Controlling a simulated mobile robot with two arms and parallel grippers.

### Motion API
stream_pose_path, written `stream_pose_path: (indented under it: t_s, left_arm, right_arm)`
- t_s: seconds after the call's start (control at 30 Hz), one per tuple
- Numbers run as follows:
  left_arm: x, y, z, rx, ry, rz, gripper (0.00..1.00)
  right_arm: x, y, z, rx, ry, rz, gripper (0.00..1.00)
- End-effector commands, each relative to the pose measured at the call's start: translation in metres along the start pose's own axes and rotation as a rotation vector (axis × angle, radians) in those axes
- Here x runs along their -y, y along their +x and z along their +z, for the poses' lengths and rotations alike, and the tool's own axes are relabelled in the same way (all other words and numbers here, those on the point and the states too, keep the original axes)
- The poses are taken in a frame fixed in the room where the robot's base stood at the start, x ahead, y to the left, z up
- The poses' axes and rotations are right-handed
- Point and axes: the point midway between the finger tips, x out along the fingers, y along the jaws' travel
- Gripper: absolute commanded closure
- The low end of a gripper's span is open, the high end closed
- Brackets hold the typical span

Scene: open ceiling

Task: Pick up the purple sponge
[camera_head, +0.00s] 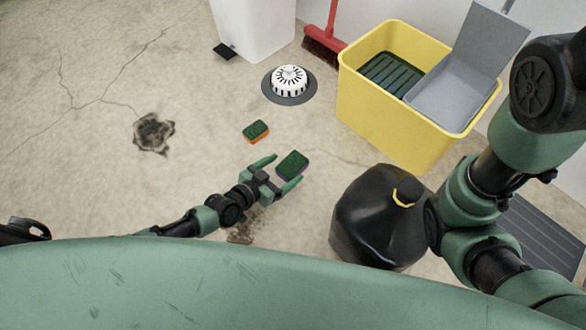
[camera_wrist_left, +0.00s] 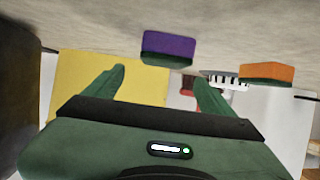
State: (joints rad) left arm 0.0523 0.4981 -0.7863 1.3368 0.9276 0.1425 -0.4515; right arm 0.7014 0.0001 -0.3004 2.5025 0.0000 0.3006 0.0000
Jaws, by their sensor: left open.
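The purple sponge (camera_head: 292,165) lies on the concrete floor with its dark green scouring side up. In the left wrist view its purple body (camera_wrist_left: 168,47) shows beyond and between the two fingers. My left gripper (camera_head: 279,171) is open, its green fingers pointing toward the sponge. In the head view the sponge lies at the fingertips, partly between them. I cannot tell whether a finger touches it. In the left wrist view the gripper (camera_wrist_left: 160,85) holds nothing. My right arm crosses the right side of the head view, but its gripper is not seen.
An orange sponge (camera_head: 256,131) with a green top lies just behind. A white-capped floor drain (camera_head: 290,84) is further back. A yellow mop bucket (camera_head: 385,125), black jug (camera_head: 372,220), red broom (camera_head: 325,42) and white bin (camera_head: 252,28) stand around. The floor at left is open.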

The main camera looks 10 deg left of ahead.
Motion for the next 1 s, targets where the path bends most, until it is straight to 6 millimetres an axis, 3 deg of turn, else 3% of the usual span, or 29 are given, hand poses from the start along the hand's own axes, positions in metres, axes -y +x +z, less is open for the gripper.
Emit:
stream_pose_path:
  t_s: [0.5, 0.83, 0.87, 1.0]
  left_arm:
    - [0.004, 0.066, 0.007, -0.001, -0.002, 0.000, 0.15]
    - [0.004, 0.072, 0.004, 0.001, 0.000, 0.000, 0.15]
    - [0.004, 0.072, 0.004, 0.001, 0.000, 0.000, 0.18]
    - [0.004, 0.072, 0.004, 0.001, 0.000, 0.000, 0.57]
  right_arm:
    - [0.010, -0.047, -0.015, 0.003, 0.000, 0.000, 0.00]
    - [0.010, -0.048, -0.016, 0.003, 0.000, 0.000, 0.00]
    - [0.010, -0.048, -0.016, 0.003, 0.000, 0.000, 0.00]
    - [0.010, -0.048, -0.016, 0.003, 0.000, 0.000, 0.00]
